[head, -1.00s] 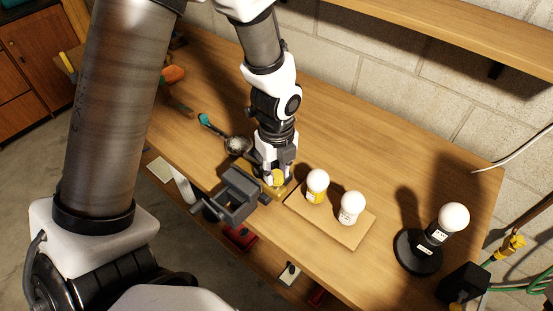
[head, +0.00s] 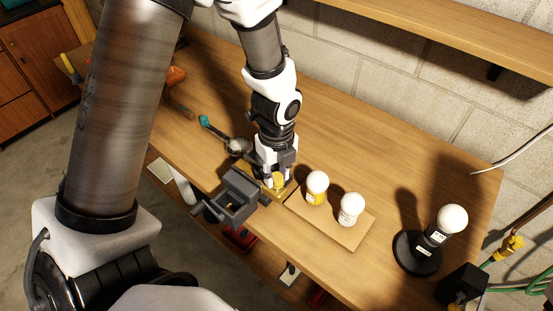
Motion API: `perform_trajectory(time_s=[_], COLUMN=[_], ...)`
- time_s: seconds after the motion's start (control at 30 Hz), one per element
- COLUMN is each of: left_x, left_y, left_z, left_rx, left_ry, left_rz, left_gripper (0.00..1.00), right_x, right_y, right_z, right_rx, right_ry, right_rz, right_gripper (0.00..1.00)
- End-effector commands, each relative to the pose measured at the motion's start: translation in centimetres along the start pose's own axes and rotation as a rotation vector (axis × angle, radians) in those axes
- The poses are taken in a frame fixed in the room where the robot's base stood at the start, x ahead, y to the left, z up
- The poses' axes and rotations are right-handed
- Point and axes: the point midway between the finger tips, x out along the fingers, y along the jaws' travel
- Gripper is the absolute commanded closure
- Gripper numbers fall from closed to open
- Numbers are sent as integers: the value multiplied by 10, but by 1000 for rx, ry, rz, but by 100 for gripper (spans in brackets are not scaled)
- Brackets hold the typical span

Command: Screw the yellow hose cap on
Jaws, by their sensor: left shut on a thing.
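The yellow hose cap (head: 278,181) is at the tips of my left gripper (head: 277,177), low over the workbench beside the grey vise (head: 238,196). My left gripper points down and is shut on the cap; its fingers hide part of it. A flat yellowish piece (head: 275,193) lies just below the cap. I cannot tell whether the cap touches it or sits on a thread. My right gripper is not in view.
A wooden board (head: 330,222) with two light bulbs (head: 317,182) is close on the right. A bulb on a black stand (head: 418,252) is farther right. A spoon-like tool (head: 222,136) lies to the left. The bench behind the gripper is clear.

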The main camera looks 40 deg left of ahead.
Motion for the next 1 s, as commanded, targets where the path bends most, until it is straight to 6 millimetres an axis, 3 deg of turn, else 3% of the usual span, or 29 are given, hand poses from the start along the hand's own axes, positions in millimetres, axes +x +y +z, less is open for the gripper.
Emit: perform_trajectory(time_s=[0.83, 0.87, 1.0], left_x=[22, 22, 22], left_y=[0, 0, -1], left_z=[0, 0, 0], left_rx=[9, 42, 442], left_ry=[0, 0, -1], left_rz=[0, 0, 0], left_gripper=[100, 100, 100], right_x=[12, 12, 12], right_y=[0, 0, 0], right_z=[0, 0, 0], right_rx=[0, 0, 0], right_ry=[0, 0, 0], right_rz=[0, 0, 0], right_gripper=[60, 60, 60])
